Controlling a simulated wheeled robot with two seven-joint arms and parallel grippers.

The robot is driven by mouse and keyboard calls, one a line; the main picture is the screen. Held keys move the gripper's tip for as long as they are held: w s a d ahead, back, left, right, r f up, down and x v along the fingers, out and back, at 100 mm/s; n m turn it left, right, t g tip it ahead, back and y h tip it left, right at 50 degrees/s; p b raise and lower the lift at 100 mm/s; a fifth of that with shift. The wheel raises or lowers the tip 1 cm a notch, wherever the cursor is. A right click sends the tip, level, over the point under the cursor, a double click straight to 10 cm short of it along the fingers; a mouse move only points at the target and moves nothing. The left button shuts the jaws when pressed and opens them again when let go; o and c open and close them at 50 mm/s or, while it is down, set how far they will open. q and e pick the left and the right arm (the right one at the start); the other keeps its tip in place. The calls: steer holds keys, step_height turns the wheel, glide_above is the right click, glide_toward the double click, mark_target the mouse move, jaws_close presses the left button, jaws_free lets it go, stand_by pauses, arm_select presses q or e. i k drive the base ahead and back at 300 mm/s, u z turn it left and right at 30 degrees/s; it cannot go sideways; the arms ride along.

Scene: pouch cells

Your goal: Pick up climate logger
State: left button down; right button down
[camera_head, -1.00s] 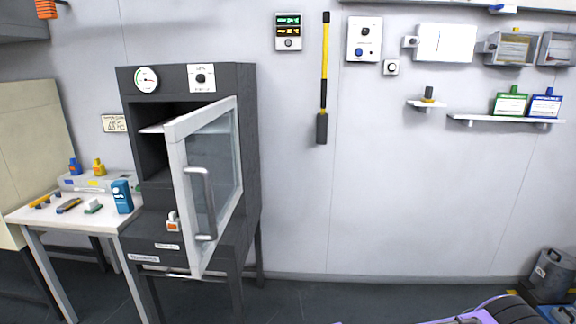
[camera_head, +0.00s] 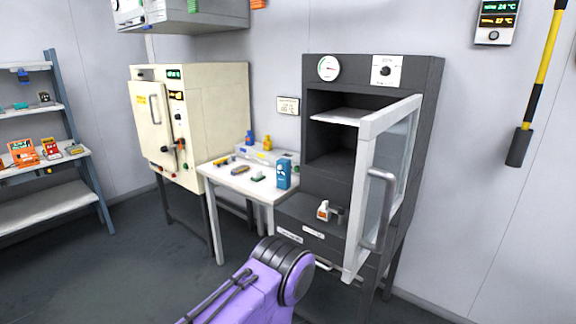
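No object is clearly marked as the climate logger, and I cannot tell for sure which one it is. A blue upright handheld device (camera_head: 284,174) stands at the right end of the white table (camera_head: 225,176). A small white and orange item (camera_head: 323,210) sits on the ledge of the dark cabinet. A purple link of my arm rises at the bottom centre, in front of the table and cabinet. Neither gripper shows.
The dark cabinet (camera_head: 420,85) has its glass door (camera_head: 392,175) swung open towards me. A cream oven (camera_head: 222,110) stands left of the table. A shelf rack (camera_head: 48,200) is at far left. The floor (camera_head: 150,255) between rack and table is clear.

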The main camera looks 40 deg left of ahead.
mark_target(283, 175)
steer(key=u, duration=0.5)
steer(key=i, duration=1)
